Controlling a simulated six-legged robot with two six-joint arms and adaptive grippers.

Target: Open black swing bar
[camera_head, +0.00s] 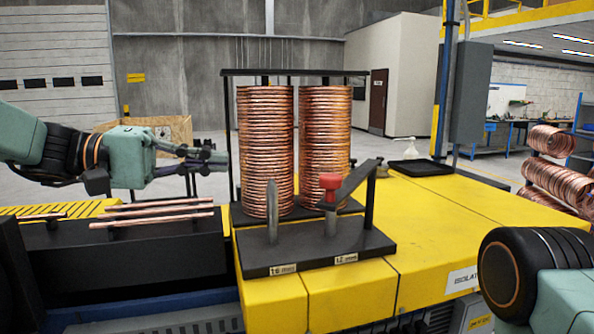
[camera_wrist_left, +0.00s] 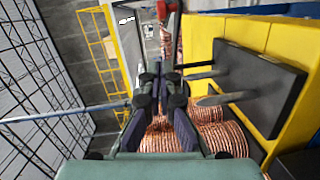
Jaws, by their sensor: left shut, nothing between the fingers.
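The black swing bar (camera_head: 353,180) slants upward to the right over the front of the black stand (camera_head: 350,246). Its right end meets a dark upright post (camera_head: 370,200). A red knob (camera_head: 330,182) sits at its left end, near a grey upright pin. My left gripper (camera_head: 222,160) is shut and empty, left of the left coil stack and apart from the bar. In the left wrist view the shut fingers (camera_wrist_left: 160,90) point ahead, with copper coils (camera_wrist_left: 215,138) below and something red (camera_wrist_left: 171,6) at the top. My right gripper is out of view.
Two tall copper coil stacks (camera_head: 265,150) (camera_head: 325,145) stand behind the bar under a dark frame. Loose copper tubes (camera_head: 150,219) lie on a black block at left. A black tray (camera_head: 421,167) and white bottle (camera_head: 411,149) stand behind. The yellow surface (camera_head: 440,215) at right is clear.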

